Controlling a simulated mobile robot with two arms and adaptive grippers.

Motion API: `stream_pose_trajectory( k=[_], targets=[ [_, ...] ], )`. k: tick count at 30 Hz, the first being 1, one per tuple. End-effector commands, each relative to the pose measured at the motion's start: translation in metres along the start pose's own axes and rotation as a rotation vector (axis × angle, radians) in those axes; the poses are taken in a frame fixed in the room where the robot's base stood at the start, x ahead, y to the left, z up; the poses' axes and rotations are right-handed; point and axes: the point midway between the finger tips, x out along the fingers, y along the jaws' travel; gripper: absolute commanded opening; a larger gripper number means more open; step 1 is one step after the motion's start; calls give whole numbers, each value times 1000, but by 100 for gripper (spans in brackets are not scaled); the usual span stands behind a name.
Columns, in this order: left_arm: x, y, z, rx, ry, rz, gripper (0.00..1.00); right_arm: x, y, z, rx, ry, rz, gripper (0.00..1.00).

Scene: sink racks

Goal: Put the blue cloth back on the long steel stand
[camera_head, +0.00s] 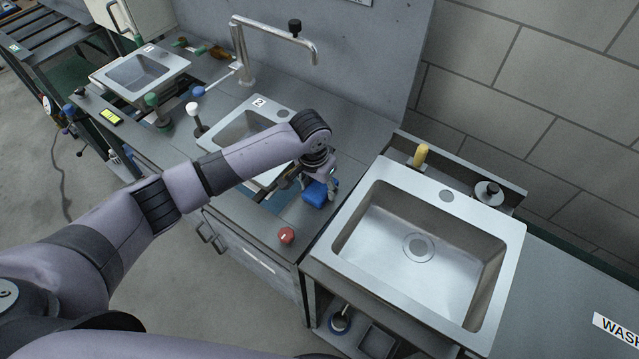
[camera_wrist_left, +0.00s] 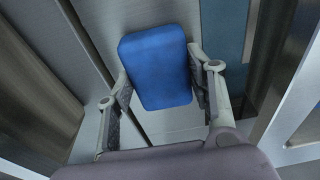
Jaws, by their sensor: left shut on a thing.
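The blue cloth (camera_head: 315,194) is a small folded-looking block. My left gripper (camera_head: 320,184) is shut on it, just right of the sink marked 2 and left of the large steel sink. In the left wrist view the cloth (camera_wrist_left: 158,62) sits between the two fingers of the left gripper (camera_wrist_left: 160,84). The long steel stand (camera_head: 345,115) appears to be the grey bench under the numbered sinks. My arm hides part of it, and I cannot tell whether the cloth touches its surface. My right gripper is not in view.
The large steel sink (camera_head: 415,245) is empty at the right. A red knob (camera_head: 286,235) stands at the bench's front edge. A tall faucet (camera_head: 270,35) rises behind the sink marked 2 (camera_head: 235,130). A yellow-handled item (camera_head: 420,156) stands behind the large sink.

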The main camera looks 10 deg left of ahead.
Motion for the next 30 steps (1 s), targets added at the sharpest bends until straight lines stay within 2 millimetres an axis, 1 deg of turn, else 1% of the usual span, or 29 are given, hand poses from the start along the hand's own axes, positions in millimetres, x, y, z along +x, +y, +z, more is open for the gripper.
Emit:
stream_pose_trajectory(
  k=[8,9,17,18,26,30],
  targets=[
    [3,0,1,0,-1,1,23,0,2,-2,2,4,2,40],
    [3,0,0,0,0,1,50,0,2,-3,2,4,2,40],
    [3,0,0,0,0,1,68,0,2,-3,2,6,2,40],
    [3,0,0,0,0,1,69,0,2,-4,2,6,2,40],
    [2,0,0,0,0,0,69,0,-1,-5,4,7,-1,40],
    [-6,0,-1,0,2,0,69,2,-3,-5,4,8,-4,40]
  ],
)
